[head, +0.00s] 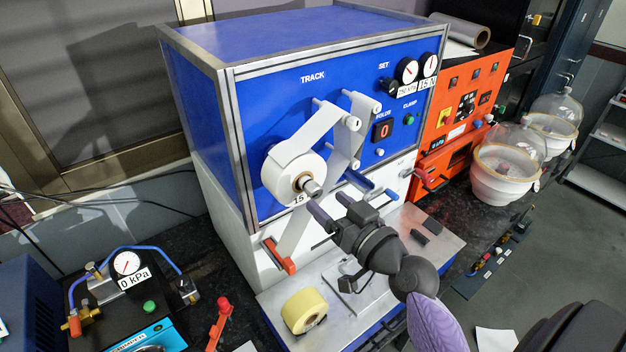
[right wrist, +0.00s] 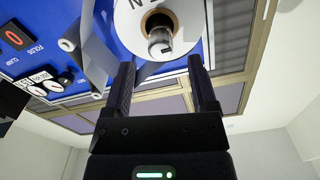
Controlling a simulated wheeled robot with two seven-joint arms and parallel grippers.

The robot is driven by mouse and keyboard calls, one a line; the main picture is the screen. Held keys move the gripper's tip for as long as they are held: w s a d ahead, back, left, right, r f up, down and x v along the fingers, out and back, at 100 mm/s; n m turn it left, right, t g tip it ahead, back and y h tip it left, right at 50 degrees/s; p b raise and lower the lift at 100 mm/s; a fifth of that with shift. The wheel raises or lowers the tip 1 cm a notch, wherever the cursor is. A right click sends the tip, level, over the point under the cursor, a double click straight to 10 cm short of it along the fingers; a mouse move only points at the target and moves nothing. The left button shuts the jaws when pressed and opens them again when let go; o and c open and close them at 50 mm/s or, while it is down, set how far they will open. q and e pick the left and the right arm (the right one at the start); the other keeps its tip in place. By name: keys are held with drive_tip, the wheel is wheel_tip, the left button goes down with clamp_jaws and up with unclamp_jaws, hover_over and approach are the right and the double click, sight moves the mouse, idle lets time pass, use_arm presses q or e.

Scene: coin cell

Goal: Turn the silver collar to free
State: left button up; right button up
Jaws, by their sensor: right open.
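The silver collar (head: 311,187) sits on the hub at the middle of the white tape roll (head: 283,176), on the front of the blue machine. It also shows in the right wrist view (right wrist: 160,43), ahead of the fingers and between their lines. My right gripper (head: 329,211) is open and empty, just below and to the right of the collar in the head view, apart from it. In the right wrist view the two dark fingers of my right gripper (right wrist: 160,80) are spread wide. My left gripper is not in view.
White web runs from the roll over rollers (head: 354,124). A red lever (head: 281,257) sticks out below the roll. A yellow tape roll (head: 304,310) lies on the metal plate. An orange unit (head: 462,105) and glass domes stand at right; a gauge (head: 126,264) stands at left.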

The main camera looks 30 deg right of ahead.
sight(318, 194)
drive_tip(key=shift+w+a, duration=0.15)
drive_tip(key=shift+w, duration=1.55)
clamp_jaws()
